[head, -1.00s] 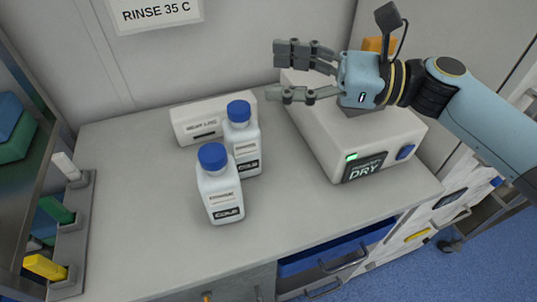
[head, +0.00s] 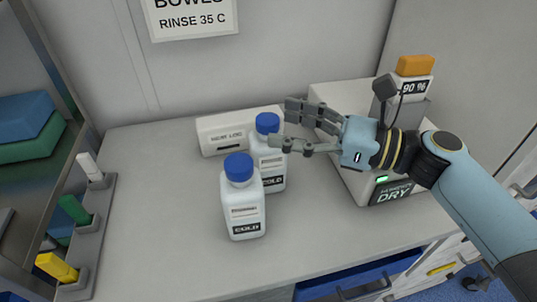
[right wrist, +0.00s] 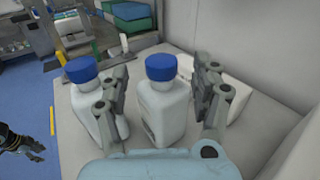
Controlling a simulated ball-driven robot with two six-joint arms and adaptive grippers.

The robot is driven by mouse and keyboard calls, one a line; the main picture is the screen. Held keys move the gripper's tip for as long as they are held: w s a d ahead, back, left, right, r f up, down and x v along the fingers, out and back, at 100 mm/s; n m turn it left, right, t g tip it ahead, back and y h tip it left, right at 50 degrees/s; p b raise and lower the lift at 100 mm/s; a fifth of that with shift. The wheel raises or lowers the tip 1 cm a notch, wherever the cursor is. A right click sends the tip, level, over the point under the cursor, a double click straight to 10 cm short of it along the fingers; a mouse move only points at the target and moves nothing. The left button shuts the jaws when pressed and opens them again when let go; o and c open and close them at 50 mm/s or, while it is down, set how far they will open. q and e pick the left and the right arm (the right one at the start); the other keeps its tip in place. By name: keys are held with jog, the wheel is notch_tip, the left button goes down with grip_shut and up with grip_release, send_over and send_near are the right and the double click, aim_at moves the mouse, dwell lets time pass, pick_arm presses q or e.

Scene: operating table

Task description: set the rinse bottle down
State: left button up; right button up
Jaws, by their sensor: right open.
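Two white bottles with blue caps and labels reading COLD stand upright on the grey counter. The front bottle (head: 243,205) also shows at left in the right wrist view (right wrist: 92,108). The back bottle (head: 270,165) also shows in the middle of the right wrist view (right wrist: 163,108). I cannot tell which is the rinse bottle. My right gripper (head: 281,124) is open, its fingers pointing left near the back bottle's cap. In the right wrist view that bottle appears between the spread fingers (right wrist: 164,95). A dark hand at that view's lower left (right wrist: 40,142) looks like my left gripper; its jaws are unclear.
A low white box (head: 225,133) lies behind the bottles. A white device reading DRY (head: 330,95) stands at right, with an orange-topped container (head: 415,67) on it. A grey rack (head: 96,235) with coloured handles lines the left. The counter's left middle is clear.

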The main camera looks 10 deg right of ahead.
aim_at(269, 119)
jog(key=x, duration=0.4)
jog(key=shift+r+p, duration=0.1)
jog(key=shift+p, duration=0.3)
jog(key=shift+d, duration=0.1)
jog(key=shift+c, duration=0.4)
grip_shut()
